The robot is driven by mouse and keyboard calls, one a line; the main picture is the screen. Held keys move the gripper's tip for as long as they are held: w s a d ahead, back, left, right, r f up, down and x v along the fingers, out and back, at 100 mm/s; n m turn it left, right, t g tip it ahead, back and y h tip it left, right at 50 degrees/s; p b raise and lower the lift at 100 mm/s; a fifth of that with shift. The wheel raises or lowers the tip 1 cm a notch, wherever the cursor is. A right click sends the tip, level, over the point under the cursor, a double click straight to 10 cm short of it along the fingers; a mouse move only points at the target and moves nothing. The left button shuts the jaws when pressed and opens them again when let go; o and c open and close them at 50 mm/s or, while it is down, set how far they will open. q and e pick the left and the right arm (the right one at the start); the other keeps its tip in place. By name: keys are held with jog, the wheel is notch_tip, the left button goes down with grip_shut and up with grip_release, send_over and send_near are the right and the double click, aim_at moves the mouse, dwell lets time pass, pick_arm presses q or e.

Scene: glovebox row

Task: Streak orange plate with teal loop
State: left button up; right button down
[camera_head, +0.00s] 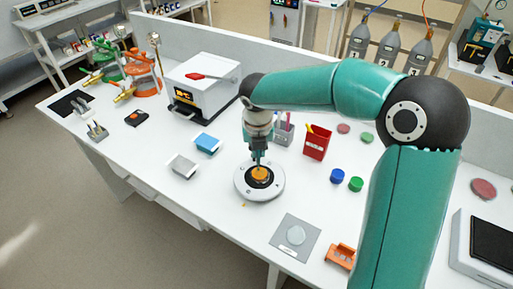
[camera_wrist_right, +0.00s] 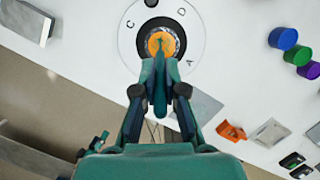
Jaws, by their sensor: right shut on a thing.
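The orange plate (camera_head: 261,174) lies in the dark centre of a round white turntable (camera_head: 243,186) with letters on its rim. It also shows in the right wrist view (camera_wrist_right: 152,46). My right gripper (camera_head: 258,154) is above the plate, pointing down. In the right wrist view the gripper (camera_wrist_right: 159,90) is shut on a slim teal tool, which looks like the teal loop (camera_wrist_right: 160,46). Its tip overlaps the plate; I cannot tell whether it touches the surface. My left gripper is not in view.
A red bin (camera_head: 317,145) and a grey holder (camera_head: 283,133) with sticks stand behind the turntable. Blue (camera_head: 337,176) and green (camera_head: 356,184) caps are to its right. A grey mat (camera_head: 285,247) lies in front. Blue (camera_head: 207,142) and grey (camera_head: 182,166) boxes are left.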

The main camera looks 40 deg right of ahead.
jog(key=shift+s+d, duration=0.25)
jog(key=shift+s, duration=0.3)
jog(key=shift+s+d, duration=0.25)
jog(key=shift+s, duration=0.25)
dwell(1.4)
jog(key=shift+r+p, duration=0.6)
jog(key=shift+r, duration=2.4)
